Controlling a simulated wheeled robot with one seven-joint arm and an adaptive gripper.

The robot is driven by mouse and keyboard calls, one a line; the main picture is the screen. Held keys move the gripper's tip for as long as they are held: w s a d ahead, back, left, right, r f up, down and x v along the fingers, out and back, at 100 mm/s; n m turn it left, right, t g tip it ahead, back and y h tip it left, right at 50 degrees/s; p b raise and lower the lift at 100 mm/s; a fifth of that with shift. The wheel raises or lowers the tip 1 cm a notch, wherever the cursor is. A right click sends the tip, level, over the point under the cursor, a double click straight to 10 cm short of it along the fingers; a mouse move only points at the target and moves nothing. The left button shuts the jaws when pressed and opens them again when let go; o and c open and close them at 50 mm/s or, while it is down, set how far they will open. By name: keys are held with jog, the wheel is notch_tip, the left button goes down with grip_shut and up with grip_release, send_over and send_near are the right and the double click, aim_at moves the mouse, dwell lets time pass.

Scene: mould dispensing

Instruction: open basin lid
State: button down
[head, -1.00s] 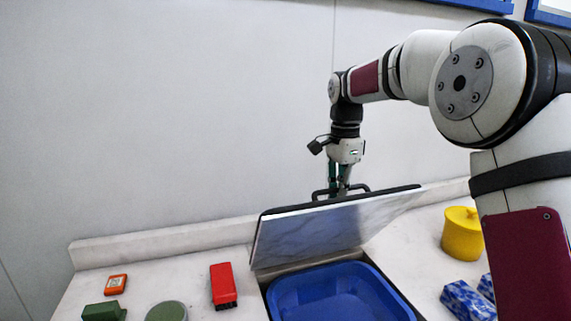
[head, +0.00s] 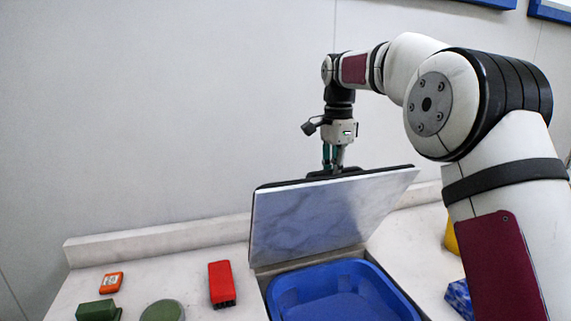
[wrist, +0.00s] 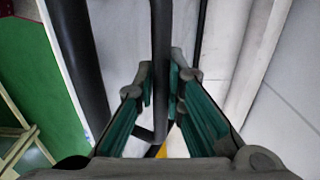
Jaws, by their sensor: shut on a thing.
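The basin lid (head: 318,222) is a flat panel with a pale marbled inner face and a dark edge. It stands raised steeply at the back of the blue basin (head: 335,270), which lies open in the counter. My gripper (head: 335,172) is behind the lid's top edge, pointing down. In the wrist view my gripper (wrist: 160,95) has its fingers on both sides of a dark bar, the lid handle (wrist: 160,50), and is shut on it. In the head view the lid mostly hides the handle.
On the white counter (head: 190,262) left of the basin are a red block (head: 221,284), an orange item (head: 111,282), a dark green block (head: 97,310) and a round green item (head: 162,311). A blue patterned block (head: 459,299) and a yellow container (head: 450,238) are at right, partly hidden by my arm.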

jog(key=shift+w+a+r+b, duration=0.15)
jog(key=shift+w+a+b, duration=0.1)
jog(key=shift+w, duration=0.4)
jog(key=shift+w+a+r+b, duration=0.2)
jog(key=shift+w+b, duration=0.05)
jog(key=shift+w, duration=0.4)
jog(key=shift+w+a+r+b, duration=0.15)
jog(key=shift+w+a+b, duration=0.1)
jog(key=shift+w, duration=0.4)
jog(key=c, duration=0.8)
grip_release()
jog(key=shift+r, duration=0.1)
